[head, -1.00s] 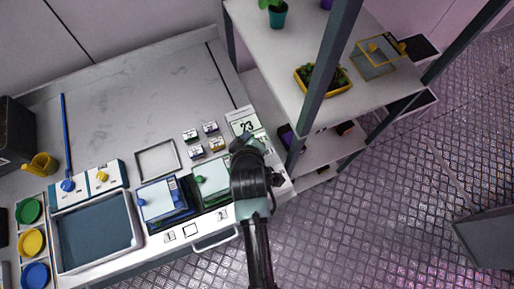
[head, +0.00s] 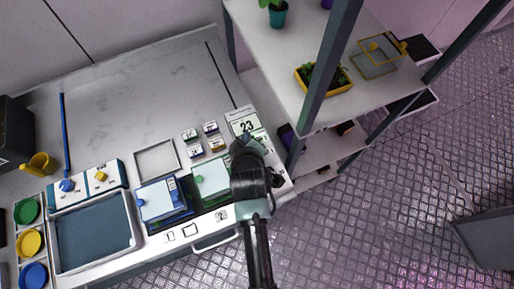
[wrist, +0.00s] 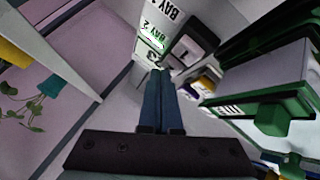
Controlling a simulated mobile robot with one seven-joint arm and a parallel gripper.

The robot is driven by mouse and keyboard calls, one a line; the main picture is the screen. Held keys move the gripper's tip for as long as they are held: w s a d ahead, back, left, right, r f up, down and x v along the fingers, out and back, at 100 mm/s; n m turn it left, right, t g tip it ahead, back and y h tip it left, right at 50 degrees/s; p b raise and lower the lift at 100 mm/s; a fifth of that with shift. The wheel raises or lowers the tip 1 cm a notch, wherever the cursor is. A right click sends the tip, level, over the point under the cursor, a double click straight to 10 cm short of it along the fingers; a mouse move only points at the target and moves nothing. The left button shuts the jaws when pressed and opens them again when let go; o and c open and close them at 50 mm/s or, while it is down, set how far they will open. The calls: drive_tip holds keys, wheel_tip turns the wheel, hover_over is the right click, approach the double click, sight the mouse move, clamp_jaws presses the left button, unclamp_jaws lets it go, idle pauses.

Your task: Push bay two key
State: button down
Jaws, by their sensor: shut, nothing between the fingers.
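In the wrist view a white panel carries a green "BAY 2" label (wrist: 153,32) and a black "BAY 1" label (wrist: 172,12). A number ending in 3 shows just below the "BAY 2" label, partly behind my fingertips. In the head view a white card reading "23" (head: 245,126) stands at the right end of the bench. My gripper (wrist: 160,74) is shut and empty, its tips close to the panel below the "BAY 2" label. I cannot tell whether they touch it. In the head view my gripper (head: 246,143) is beside the card, its tips partly hidden by my wrist.
Several small labelled blocks (head: 210,128) stand left of the card. A green-trimmed box (head: 212,180) and a blue box (head: 162,202) sit nearer the front edge. A tall shelf rack (head: 330,55) rises to the right. The bench's back middle is clear.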

drive_tip(key=shift+f, duration=0.15)
drive_tip(key=shift+r+p, duration=0.65)
drive_tip(key=shift+p, duration=0.05)
wheel_tip(320, 180, up, 6)
drive_tip(key=p, duration=0.5)
drive_tip(key=shift+p, duration=0.4)
